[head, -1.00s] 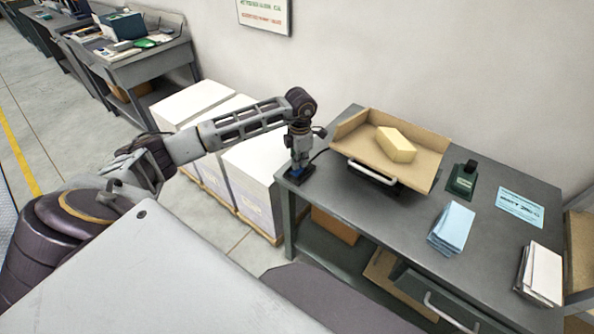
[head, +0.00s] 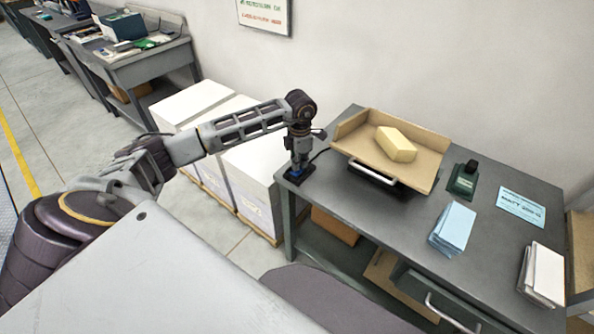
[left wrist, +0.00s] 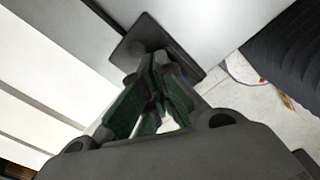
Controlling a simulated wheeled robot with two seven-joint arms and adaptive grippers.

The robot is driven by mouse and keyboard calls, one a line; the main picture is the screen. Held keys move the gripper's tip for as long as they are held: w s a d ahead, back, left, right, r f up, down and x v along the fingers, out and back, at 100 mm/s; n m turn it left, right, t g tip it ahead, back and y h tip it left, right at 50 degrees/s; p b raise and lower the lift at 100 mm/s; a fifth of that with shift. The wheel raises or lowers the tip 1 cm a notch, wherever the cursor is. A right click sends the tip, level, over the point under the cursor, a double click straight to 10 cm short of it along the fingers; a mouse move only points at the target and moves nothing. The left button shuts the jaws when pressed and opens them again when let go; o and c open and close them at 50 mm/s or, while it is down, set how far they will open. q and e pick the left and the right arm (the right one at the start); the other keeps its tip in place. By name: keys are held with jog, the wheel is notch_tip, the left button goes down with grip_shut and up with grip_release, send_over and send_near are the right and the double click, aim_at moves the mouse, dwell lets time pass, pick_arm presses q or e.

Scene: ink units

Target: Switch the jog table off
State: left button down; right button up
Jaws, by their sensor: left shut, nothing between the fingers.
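My left gripper (head: 296,168) points down at this pad, shut and empty. In the left wrist view its fingers (left wrist: 158,115) are close together in front of a dark square plate (left wrist: 150,38). The fingertips hide any switch on the pad. My right gripper is not in view.
White-topped stacks (head: 193,101) stand left of the bench. A wall is behind.

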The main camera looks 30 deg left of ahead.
pick_arm(q)
jog(key=shift+f, duration=0.15)
jog(key=shift+r+p, duration=1.95)
jog(key=shift+r, duration=1.6)
